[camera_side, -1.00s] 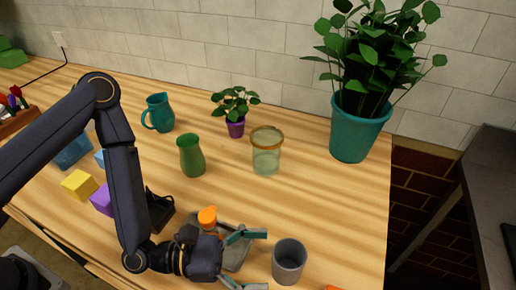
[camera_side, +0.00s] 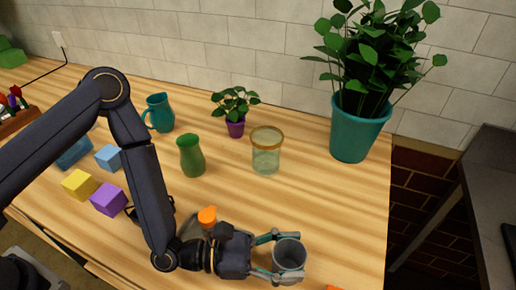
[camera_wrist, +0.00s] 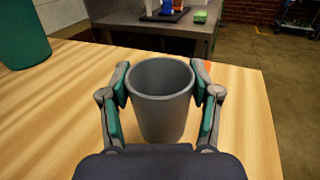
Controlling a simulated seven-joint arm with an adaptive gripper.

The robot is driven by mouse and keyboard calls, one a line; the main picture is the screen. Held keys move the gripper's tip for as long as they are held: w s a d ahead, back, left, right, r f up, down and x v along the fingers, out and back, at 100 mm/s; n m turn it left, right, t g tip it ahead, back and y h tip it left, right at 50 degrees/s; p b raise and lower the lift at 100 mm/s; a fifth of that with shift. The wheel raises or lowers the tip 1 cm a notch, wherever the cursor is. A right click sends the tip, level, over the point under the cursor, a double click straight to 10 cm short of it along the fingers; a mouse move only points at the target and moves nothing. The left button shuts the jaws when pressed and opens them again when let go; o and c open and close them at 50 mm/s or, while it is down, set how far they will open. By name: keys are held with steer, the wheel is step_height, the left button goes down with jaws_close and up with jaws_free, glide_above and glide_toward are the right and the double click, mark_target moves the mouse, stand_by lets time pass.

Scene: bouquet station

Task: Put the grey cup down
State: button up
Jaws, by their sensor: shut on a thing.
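The grey cup (camera_side: 290,252) is upright near the front right of the wooden table. My gripper (camera_side: 284,259) is shut on it, with one finger on each side of its wall. In the wrist view the cup (camera_wrist: 162,108) sits between the two green-padded fingers and looks empty. I cannot tell whether its base touches the table.
An orange-topped item (camera_side: 207,216) stands close behind my gripper. A glass jar (camera_side: 266,155), a green vase (camera_side: 191,158) and a small potted plant (camera_side: 236,122) stand farther back. Yellow (camera_side: 80,184), purple (camera_side: 108,199) and blue (camera_side: 108,157) blocks lie left.

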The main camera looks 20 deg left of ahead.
steer(key=c, duration=0.7)
